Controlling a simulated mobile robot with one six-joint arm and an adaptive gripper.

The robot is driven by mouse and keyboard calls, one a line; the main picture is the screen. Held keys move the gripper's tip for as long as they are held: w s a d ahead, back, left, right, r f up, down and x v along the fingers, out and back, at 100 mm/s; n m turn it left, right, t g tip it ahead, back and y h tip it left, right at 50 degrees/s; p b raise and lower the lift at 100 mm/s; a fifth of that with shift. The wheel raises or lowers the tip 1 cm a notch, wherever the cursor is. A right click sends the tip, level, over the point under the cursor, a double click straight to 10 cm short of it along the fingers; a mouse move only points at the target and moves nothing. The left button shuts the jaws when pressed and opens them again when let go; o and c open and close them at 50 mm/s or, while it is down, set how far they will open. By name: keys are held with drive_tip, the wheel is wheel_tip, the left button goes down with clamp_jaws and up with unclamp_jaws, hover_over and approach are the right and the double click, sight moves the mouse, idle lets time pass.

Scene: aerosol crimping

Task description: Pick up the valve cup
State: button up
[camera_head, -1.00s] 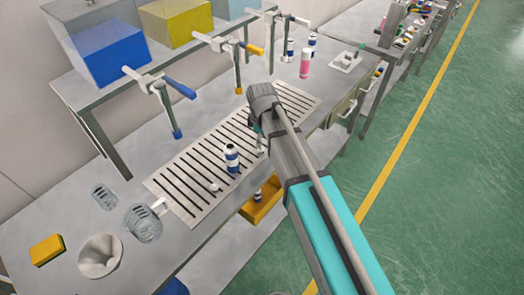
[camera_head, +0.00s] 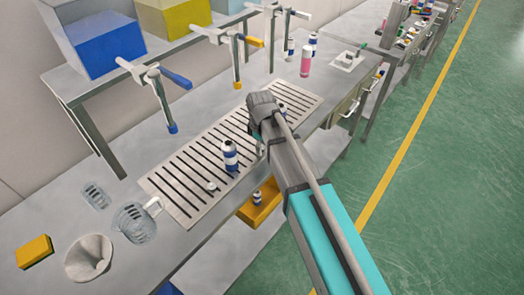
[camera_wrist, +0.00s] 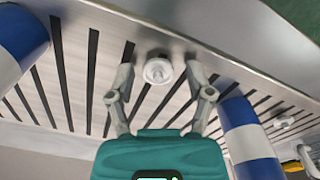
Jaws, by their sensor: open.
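In the wrist view a small, round, pale valve cup (camera_wrist: 158,70) with a raised centre lies on the slotted metal grate (camera_wrist: 72,60), close to its edge. My gripper (camera_wrist: 159,76) is open, with one fingertip on each side of the cup and a gap to each. How high the fingertips are above the grate is hard to tell. In the head view my gripper (camera_head: 259,133) is over the right part of the grate, and my arm hides much of the spot beneath. A second pale cup (camera_head: 211,187) sits on the grate and also shows in the wrist view (camera_wrist: 283,122).
A blue-and-white can (camera_head: 231,155) stands close to my gripper; it shows right in the wrist view (camera_wrist: 250,142). Another can (camera_wrist: 18,42) is on the left there. Clamps (camera_head: 160,92) hang from the shelf behind. Beakers (camera_head: 134,222) and a funnel (camera_head: 88,257) stand left.

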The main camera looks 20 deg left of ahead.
idle(0.5)
drive_tip(key=c, duration=0.6)
drive_tip(key=shift+r, duration=0.25)
wheel_tip(320, 180, up, 2)
drive_tip(key=p, duration=0.2)
drive_tip(key=shift+r+p, duration=0.1)
drive_tip(key=shift+p, duration=0.25)
drive_tip(key=s+d+r+p, duration=0.7)
drive_tip(key=s+r+p, duration=0.3)
drive_tip(key=s, duration=0.1)
drive_tip(key=shift+s+d+r, duration=0.2)
drive_tip(key=shift+s+d, duration=0.1)
drive_tip(key=shift+d, duration=0.1)
